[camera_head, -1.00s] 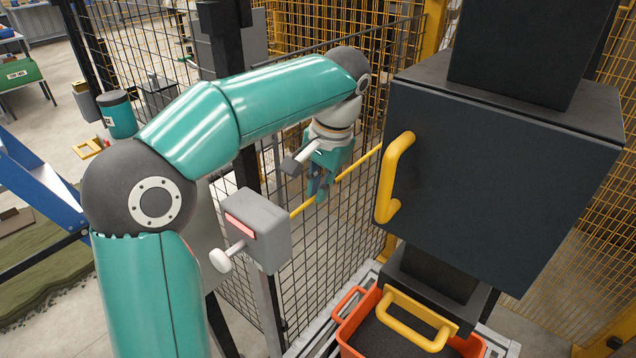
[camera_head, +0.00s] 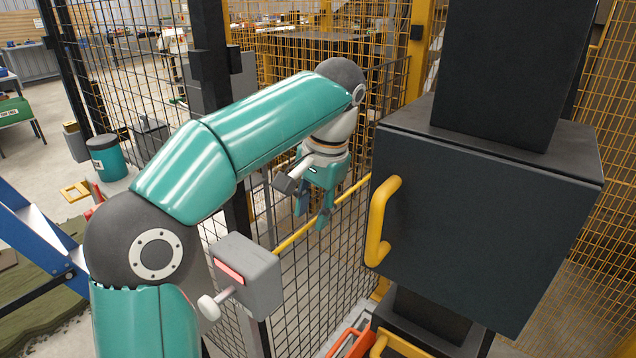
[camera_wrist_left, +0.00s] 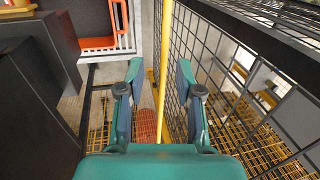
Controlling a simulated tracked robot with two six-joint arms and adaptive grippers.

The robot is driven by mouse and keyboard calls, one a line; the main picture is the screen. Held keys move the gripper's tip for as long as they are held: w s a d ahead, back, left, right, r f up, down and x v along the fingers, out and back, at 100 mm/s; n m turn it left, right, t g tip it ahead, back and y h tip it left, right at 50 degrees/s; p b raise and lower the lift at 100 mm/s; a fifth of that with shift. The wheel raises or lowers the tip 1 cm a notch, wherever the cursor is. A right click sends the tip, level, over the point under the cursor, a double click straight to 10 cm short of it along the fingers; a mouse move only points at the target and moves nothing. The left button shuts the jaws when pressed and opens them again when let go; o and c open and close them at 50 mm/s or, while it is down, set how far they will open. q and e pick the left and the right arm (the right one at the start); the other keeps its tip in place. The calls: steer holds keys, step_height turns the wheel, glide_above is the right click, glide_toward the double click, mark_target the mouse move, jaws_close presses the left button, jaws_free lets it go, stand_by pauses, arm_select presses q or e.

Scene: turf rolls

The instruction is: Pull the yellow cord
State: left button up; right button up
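The yellow cord (camera_head: 347,198) is a taut, slanting line beside the dark mesh fence. My left gripper (camera_head: 313,212) points down at the cord, with its fingers spread and nothing gripped. In the left wrist view the cord (camera_wrist_left: 163,62) runs lengthwise through the gap between the two fingertips (camera_wrist_left: 158,76), apart from both. I cannot tell whether it lies between the fingers in depth or just beyond them. My right gripper is in neither view.
A dark cabinet with a yellow handle (camera_head: 381,220) stands right of the gripper. A grey box (camera_head: 251,275) with a red panel and a pale knob is in front of the fence. The mesh fence (camera_wrist_left: 205,62) is close to the right finger. An orange bin (camera_wrist_left: 98,42) shows at upper left.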

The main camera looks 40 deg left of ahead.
arm_select(q)
step_height(320, 180, up, 7)
steer(key=d, duration=0.1)
steer(key=shift+d+f, duration=0.15)
steer(key=shift+d, duration=0.05)
stand_by(0.6)
